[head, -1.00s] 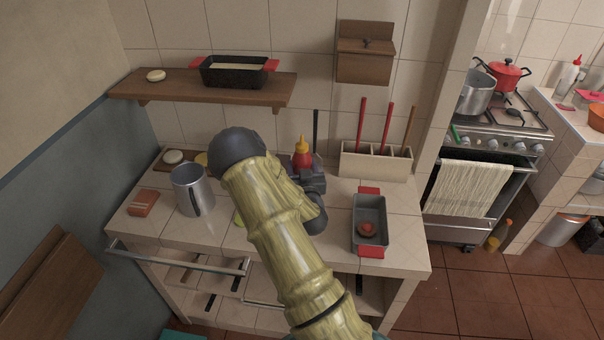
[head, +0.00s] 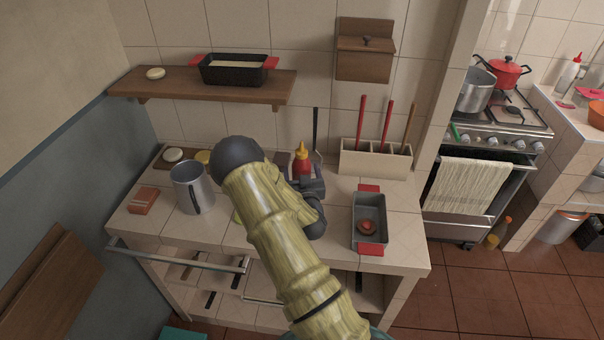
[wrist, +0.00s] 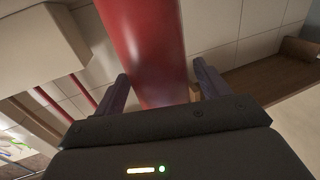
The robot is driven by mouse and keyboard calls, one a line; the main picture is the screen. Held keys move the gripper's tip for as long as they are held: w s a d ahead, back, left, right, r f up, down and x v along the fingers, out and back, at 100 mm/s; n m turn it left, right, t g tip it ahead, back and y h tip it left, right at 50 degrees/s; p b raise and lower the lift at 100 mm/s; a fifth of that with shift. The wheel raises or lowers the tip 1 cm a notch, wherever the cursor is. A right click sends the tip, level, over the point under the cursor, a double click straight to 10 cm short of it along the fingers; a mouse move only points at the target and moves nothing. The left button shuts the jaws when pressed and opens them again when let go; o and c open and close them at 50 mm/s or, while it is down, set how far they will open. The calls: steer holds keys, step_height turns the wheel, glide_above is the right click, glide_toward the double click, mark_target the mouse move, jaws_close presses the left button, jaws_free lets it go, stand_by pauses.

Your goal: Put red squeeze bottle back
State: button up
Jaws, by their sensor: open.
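The red squeeze bottle (head: 302,161) with a yellow nozzle stands upright on the tiled counter, near the back wall. In the wrist view the red bottle (wrist: 148,50) fills the upper middle. My gripper (wrist: 166,88) is open, with one finger on each side of the bottle and a visible gap on the right side. In the head view my gripper (head: 308,188) is at the bottle, and my arm hides the counter in front of it and the bottle's lower part.
A metal mug (head: 192,188) and an orange-brown block (head: 143,200) stand left on the counter. A grey tray with red handles (head: 369,207) is at right. A utensil holder (head: 376,164) stands behind it. A wooden shelf (head: 200,92) hangs above.

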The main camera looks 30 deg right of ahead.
steer(key=shift+r, duration=0.15)
steer(key=b+v, duration=0.3)
steer(key=v, duration=0.9)
stand_by(0.3)
steer(key=s+a+r+n+g+y, duration=0.2)
steer(key=s+a+r+g+y, duration=0.1)
steer(key=s+a+g, duration=0.4)
steer(key=s+a+r+n+g+y, duration=0.1)
steer(key=s+a+r+g+y, duration=0.1)
steer(key=s+a+g, duration=0.5)
steer(key=shift+s+r+n+y, duration=0.4)
steer(key=shift+s, duration=0.45)
